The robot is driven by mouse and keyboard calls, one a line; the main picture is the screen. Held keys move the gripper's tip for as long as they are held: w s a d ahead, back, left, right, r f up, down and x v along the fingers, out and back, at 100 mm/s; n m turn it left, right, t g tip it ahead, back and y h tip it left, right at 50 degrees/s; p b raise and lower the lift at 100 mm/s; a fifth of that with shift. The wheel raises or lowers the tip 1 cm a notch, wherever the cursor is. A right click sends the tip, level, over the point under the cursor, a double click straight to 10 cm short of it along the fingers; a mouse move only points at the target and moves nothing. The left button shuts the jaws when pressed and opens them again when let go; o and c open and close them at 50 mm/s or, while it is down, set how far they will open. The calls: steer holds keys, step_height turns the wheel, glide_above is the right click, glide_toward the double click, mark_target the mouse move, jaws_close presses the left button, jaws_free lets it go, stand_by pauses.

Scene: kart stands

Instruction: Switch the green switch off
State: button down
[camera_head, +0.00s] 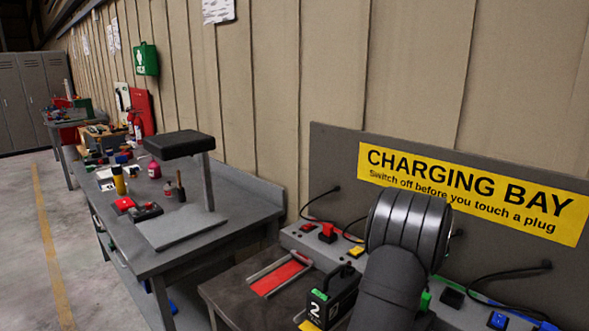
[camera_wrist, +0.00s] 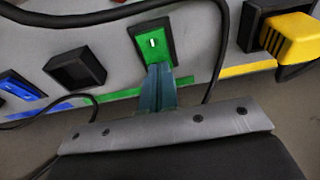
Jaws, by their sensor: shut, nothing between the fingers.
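The green switch (camera_wrist: 152,42) is a green rocker in a dark frame on the grey charging panel, with a small white mark on its face, in the wrist view. My gripper (camera_wrist: 158,70) is shut and empty. Its teal fingertips lie over the lower edge of the switch in the picture; I cannot tell whether they touch it. I cannot tell clearly which side of the rocker is pressed in. In the head view my arm hides most of this part of the panel, and only a small green patch shows beside it.
An empty-looking black socket (camera_wrist: 75,68) and a blue switch (camera_wrist: 20,85) lie to the left in the wrist view. A yellow plug (camera_wrist: 290,40) lies to the right. A black cable loops close to my fingers. A black box marked 2 (camera_head: 332,298) stands on the bench.

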steer(key=shift+r, duration=3.4)
steer(key=shift+f, duration=3.5)
steer(key=s+a+r+n+t, duration=0.1)
steer(key=s+r, duration=0.3)
steer(key=r, duration=0.6)
steer(key=s+a+r+n+t, duration=0.1)
steer(key=s+r, duration=0.3)
steer(key=r, duration=0.5)
steer(key=shift+s+a+r, duration=0.15)
steer(key=shift+a+r, duration=0.2)
steer(key=shift+r, duration=0.05)
